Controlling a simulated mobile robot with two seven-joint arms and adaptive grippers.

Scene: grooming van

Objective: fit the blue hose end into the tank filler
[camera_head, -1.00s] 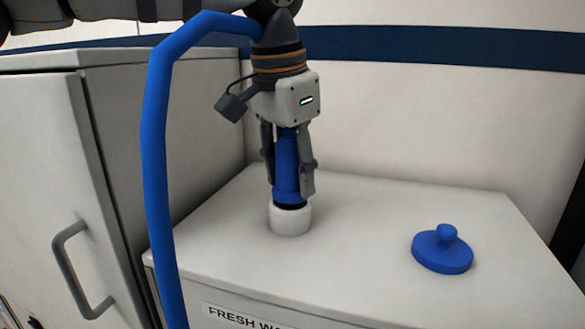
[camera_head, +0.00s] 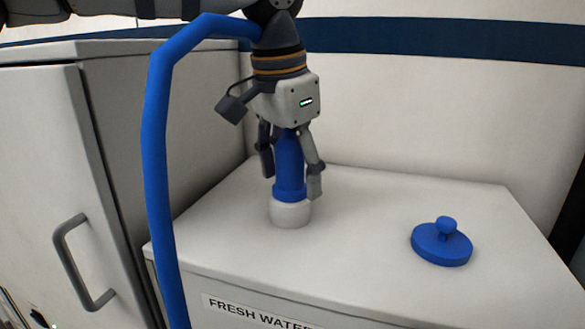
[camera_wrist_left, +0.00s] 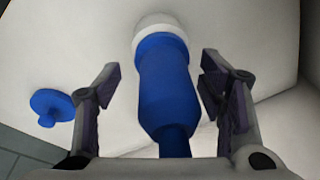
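The blue hose end (camera_head: 289,168) stands upright in the white tank filler (camera_head: 290,213) on top of the fresh water tank. Its blue collar meets the filler's rim, and no dark gap shows between them. In the left wrist view the hose end (camera_wrist_left: 165,85) reaches the white filler (camera_wrist_left: 155,24). My left gripper (camera_head: 291,181) is open around the hose end from above, with its fingers apart from the sides. The wrist view shows clear space between the hose end and both fingers (camera_wrist_left: 163,88). The blue hose (camera_head: 158,170) arches behind the gripper and hangs at left. My right gripper is not in view.
A blue cap (camera_head: 442,243) with a knob lies on the tank top (camera_head: 370,285), right of the filler. A grey cabinet (camera_head: 50,170) with a handle (camera_head: 80,265) stands at left. The wall (camera_head: 430,120) is behind. The tank top around the cap is clear.

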